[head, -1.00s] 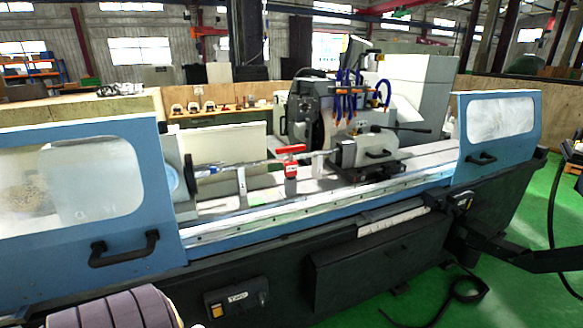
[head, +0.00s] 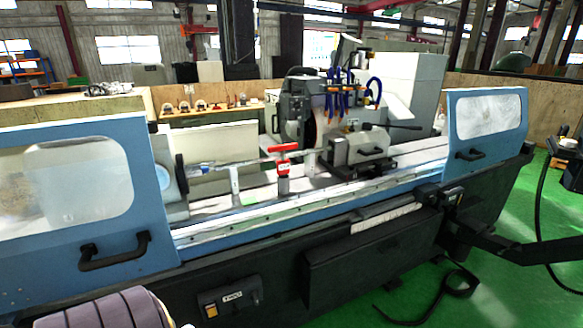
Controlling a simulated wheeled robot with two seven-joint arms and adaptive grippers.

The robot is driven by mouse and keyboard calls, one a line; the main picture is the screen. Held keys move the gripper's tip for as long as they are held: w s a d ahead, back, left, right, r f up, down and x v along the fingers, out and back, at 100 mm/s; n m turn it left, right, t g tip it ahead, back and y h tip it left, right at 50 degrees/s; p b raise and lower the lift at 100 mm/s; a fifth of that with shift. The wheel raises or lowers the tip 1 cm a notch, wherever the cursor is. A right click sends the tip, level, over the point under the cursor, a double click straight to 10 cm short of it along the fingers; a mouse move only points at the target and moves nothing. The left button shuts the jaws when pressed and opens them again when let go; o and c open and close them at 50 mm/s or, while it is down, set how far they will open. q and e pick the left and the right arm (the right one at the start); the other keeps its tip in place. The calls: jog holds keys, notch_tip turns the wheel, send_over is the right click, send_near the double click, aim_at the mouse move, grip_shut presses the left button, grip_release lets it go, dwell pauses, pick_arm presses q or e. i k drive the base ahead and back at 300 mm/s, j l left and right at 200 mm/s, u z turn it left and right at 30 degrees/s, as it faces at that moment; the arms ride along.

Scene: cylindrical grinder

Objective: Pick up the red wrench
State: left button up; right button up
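The only red tool-like thing is a T-shaped red piece (head: 283,163) on the grinder bed, near the middle of the head view. It has a short crossbar on top and a blocky red lower part on a light base. I cannot tell for sure that it is the red wrench. A ribbed grey-purple part at the lower left edge appears to be my own left arm. Neither gripper's fingers can be made out, and nothing of mine touches the red piece.
The blue left door (head: 75,195) and blue right door (head: 487,128) flank the open grinder bed. A tailstock (head: 357,150) stands right of the red piece. A dark jointed arm (head: 525,248) extends at the right. A black cable (head: 440,300) lies on the green floor.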

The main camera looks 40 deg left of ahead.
aim_at(283, 165)
jog(key=i+j+u, duration=0.75)
jog(key=i, duration=0.25)
jog(key=k+l+u, duration=0.1)
